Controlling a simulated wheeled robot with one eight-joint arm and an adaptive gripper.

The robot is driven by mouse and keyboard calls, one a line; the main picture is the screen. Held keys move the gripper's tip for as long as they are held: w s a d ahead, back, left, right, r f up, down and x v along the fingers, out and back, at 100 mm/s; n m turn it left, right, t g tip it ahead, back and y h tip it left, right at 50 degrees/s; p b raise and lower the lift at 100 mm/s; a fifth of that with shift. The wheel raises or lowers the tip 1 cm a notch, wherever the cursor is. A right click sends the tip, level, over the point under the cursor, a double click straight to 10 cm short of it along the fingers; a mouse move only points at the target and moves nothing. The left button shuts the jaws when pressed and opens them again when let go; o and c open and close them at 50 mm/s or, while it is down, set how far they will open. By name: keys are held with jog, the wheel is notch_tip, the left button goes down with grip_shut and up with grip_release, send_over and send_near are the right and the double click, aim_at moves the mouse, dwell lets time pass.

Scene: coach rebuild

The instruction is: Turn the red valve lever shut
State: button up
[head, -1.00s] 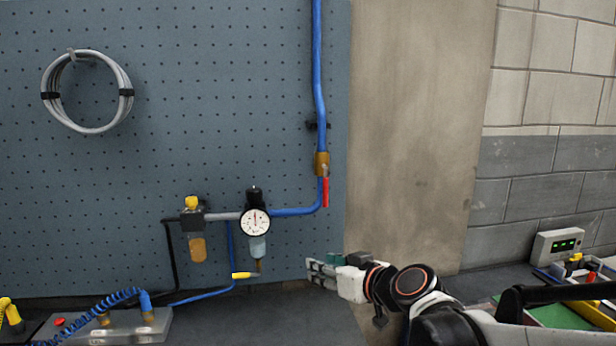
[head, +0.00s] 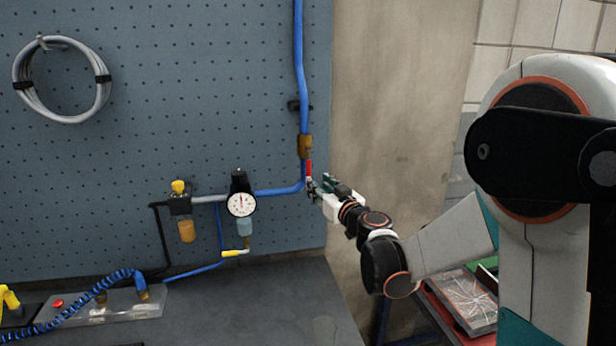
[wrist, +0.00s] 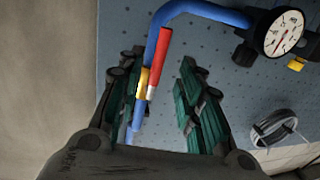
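The red valve lever (head: 309,168) hangs down along the blue pipe from a brass valve (head: 305,146) on the pegboard. My gripper (head: 317,187) is at the lever's lower end, and its fingers hide part of it in the head view. In the wrist view, the gripper (wrist: 165,95) is open, with green-padded fingers apart. The red lever (wrist: 160,62) and brass valve (wrist: 142,83) show between the fingers, nearer the left finger. I cannot tell whether a finger touches the lever.
A pressure gauge (head: 241,204) with a filter bowl sits left of the valve on the blue pipe (head: 299,60). A grey cable coil (head: 62,80) hangs at upper left. The bench's right part is clear.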

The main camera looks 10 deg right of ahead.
aim_at(308, 168)
jog(key=w, duration=0.2)
jog(key=w+a, duration=0.1)
jog(key=w, duration=0.5)
jog(key=shift+a, duration=0.3)
jog(key=shift+s, duration=0.1)
grip_shut()
